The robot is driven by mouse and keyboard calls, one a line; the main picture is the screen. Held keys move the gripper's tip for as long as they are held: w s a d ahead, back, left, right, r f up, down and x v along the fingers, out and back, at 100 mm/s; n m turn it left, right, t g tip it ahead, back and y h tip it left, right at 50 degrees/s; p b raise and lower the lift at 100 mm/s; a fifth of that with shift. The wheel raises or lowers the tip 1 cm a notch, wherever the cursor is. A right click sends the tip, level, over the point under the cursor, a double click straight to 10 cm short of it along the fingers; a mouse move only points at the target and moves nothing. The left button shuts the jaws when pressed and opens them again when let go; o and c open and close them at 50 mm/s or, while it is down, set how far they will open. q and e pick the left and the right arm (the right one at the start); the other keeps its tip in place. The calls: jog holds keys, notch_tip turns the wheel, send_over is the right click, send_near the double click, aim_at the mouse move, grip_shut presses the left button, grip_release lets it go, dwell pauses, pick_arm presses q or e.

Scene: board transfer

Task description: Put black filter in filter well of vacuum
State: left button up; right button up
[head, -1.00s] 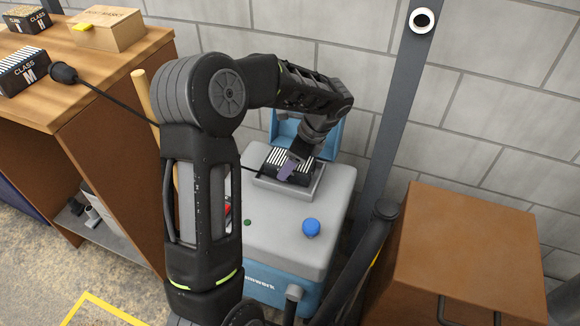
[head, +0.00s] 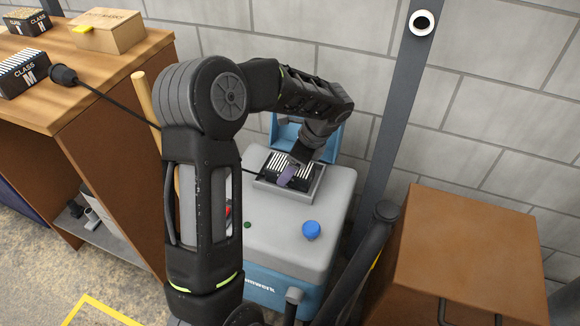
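The vacuum (head: 325,205) is a grey-topped blue machine with its blue lid (head: 330,140) raised at the back. The black filter (head: 276,163), with white pleats on top, is at the filter well (head: 270,190), inside its raised grey rim. It sits lower than before; whether it is fully seated I cannot tell. My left gripper (head: 288,176) is over the filter, with a purple-grey finger against its front right side. The other finger is hidden, so I cannot see whether it grips the filter. My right gripper is not in view.
A wooden bench (head: 100,70) at left holds boxes marked CLASS (head: 24,75) and a cardboard box (head: 108,32). A black cable runs from a plug (head: 63,75) toward the vacuum. A brown cabinet (head: 460,250) and grey post (head: 395,130) stand at right.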

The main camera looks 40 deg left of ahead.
pick_arm(q)
jog(key=p+v, duration=0.2)
jog(key=v, duration=0.9)
jog(key=shift+r+p, duration=0.3)
jog(key=shift+p, duration=0.05)
dwell(0.8)
